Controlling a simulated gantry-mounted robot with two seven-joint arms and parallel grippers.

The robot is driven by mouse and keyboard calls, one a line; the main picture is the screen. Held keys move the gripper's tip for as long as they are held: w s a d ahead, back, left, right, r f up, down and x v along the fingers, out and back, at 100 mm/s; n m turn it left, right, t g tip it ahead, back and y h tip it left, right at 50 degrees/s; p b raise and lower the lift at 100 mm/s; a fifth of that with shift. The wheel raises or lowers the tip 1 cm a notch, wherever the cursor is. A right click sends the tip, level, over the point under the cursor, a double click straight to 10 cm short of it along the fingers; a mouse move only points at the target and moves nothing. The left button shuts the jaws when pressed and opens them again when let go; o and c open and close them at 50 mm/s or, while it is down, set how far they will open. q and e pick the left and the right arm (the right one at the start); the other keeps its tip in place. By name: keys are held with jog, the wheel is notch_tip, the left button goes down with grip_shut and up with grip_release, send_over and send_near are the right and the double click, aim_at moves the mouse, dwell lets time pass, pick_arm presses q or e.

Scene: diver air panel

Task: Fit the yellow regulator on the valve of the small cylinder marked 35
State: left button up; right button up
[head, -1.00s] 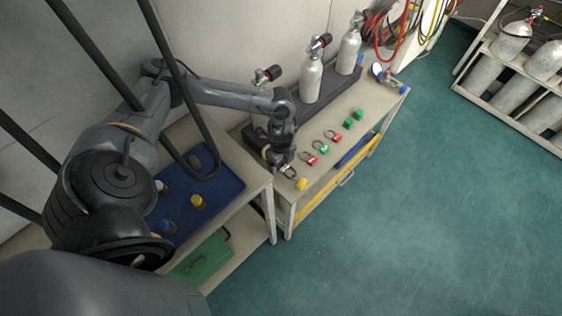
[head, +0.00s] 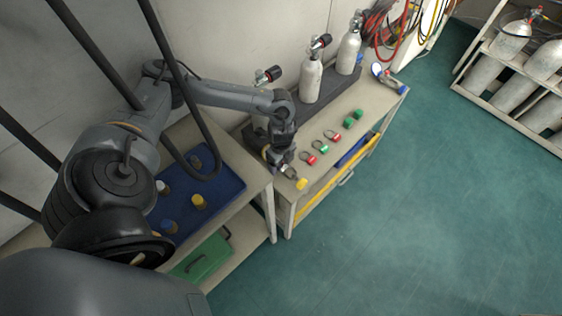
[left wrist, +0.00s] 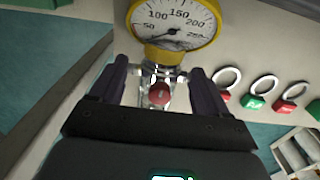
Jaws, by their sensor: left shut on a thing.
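The yellow regulator (left wrist: 176,22) has a round white-faced gauge with a yellow rim, a metal body and a red knob. My left gripper (left wrist: 160,78) is shut on its metal body in the left wrist view. In the head view the regulator (head: 301,184) shows as a small yellow piece just beyond my left gripper (head: 285,168), at the bench's near end. Silver cylinders (head: 310,80) (head: 348,53) stand at the back of the bench with black valves. Another valve (head: 268,75) shows behind my left arm, its cylinder mostly hidden. I cannot read any number 35. My right gripper is not in view.
Red and green tagged rings (head: 308,159) lie in a row on the bench, with green pieces (head: 352,118) beyond. A blue mat (head: 225,190) with several small knobs lies on the left bench. A rack of grey cylinders (head: 515,85) stands far right.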

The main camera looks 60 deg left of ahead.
pick_arm(q)
jog(key=shift+f, duration=0.6)
jog(key=shift+w, duration=0.1)
dwell(0.8)
jog(key=shift+f, duration=0.45)
dwell(0.6)
jog(key=o, duration=1.5)
notch_tip(320, 180, up, 10)
jog(key=p, duration=0.3)
jog(key=shift+r+p, duration=0.2)
jog(key=shift+p, duration=0.1)
jog(key=shift+r, duration=0.2)
